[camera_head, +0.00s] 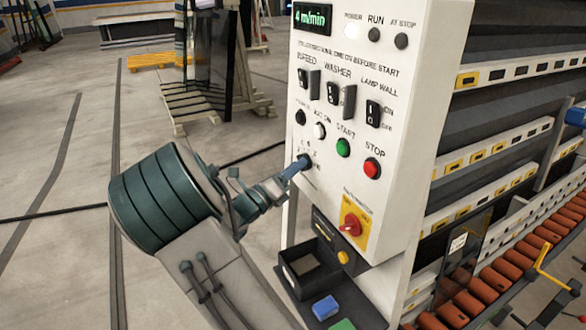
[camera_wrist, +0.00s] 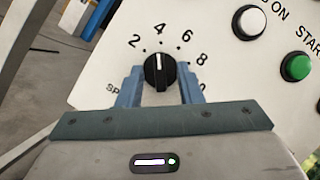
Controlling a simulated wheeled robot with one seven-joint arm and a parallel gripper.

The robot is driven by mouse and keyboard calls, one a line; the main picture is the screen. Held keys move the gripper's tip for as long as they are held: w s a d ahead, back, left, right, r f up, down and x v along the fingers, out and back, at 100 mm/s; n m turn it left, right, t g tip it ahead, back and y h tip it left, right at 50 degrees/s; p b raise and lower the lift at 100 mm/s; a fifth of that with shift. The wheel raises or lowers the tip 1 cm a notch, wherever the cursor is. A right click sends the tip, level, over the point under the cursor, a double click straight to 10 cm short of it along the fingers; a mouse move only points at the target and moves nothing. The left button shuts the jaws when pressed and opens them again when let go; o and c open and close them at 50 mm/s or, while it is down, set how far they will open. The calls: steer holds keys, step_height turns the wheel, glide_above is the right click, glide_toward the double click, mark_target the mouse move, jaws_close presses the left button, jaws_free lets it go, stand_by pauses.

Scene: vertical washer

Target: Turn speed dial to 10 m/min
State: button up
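The black speed dial (camera_wrist: 160,72) is in the wrist view, its white pointer line toward the 4 on a scale marked 2, 4, 6, 8. The 10 mark is mostly hidden by a finger; only a 0 shows. In the head view the green display (camera_head: 312,17) reads 4 m/min. My gripper (camera_wrist: 160,78) has its blue fingers on either side of the dial, very close to its edges; whether they press on it I cannot tell. In the head view my gripper (camera_head: 300,163) reaches the panel below the buttons and hides the dial.
The white control panel (camera_head: 400,80) carries black switches, a green start button (camera_head: 343,147), a red stop button (camera_head: 372,168) and a red rotary switch (camera_head: 351,224) on a yellow plate. Below is a dark tray (camera_head: 301,268). Orange rollers (camera_head: 470,302) lie at the right. Open floor is left.

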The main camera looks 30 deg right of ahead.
jaws_close()
steer(key=shift+f+m, duration=0.1)
steer(key=shift+m, duration=0.3)
steer(key=m+g+y+b, duration=0.1)
steer(key=m+g, duration=0.3)
steer(key=m, duration=0.6)
steer(key=w+m+g+y+b, duration=0.1)
steer(key=m+g+b, duration=0.3)
steer(key=m, duration=0.6)
steer(key=m+g+b, duration=0.3)
steer(key=m+g, duration=0.1)
steer(key=m, duration=0.7)
steer(key=shift+w+r+g+y, duration=0.2)
steer(key=shift+r+g+y, duration=0.1)
steer(key=shift+y, duration=0.1)
